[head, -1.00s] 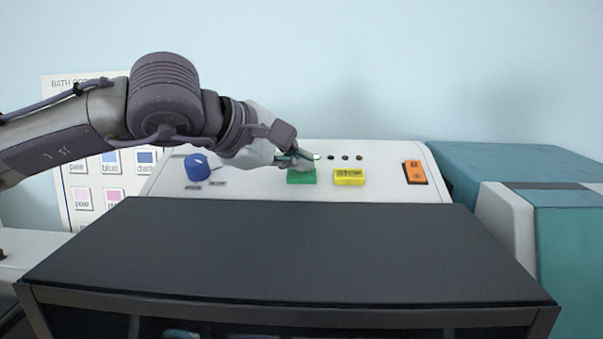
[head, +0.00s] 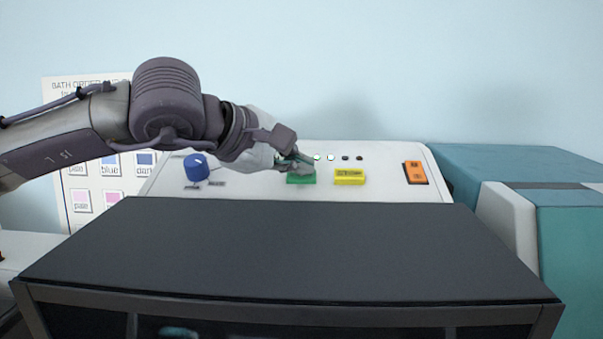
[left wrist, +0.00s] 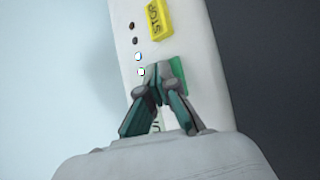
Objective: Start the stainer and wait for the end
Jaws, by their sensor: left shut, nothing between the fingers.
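The stainer's white sloped panel (head: 385,188) stands behind its dark lid (head: 290,245). On the panel are a blue knob (head: 196,168), a green button (head: 301,179), a yellow button (head: 349,177) and an orange switch (head: 415,172). In the row of small lamps, the two left ones (head: 331,158) are lit and the two right ones (head: 352,158) are dark. My left gripper (head: 306,164) is shut and empty, its tips at the green button, partly covering it. In the left wrist view the tips (left wrist: 157,75) overlap the green button (left wrist: 178,74); I cannot tell whether they press it.
A chart of colored squares (head: 82,201) is on the wall at the left, partly behind my left arm. A teal and white machine (head: 565,220) stands at the right. The space above the lid is clear.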

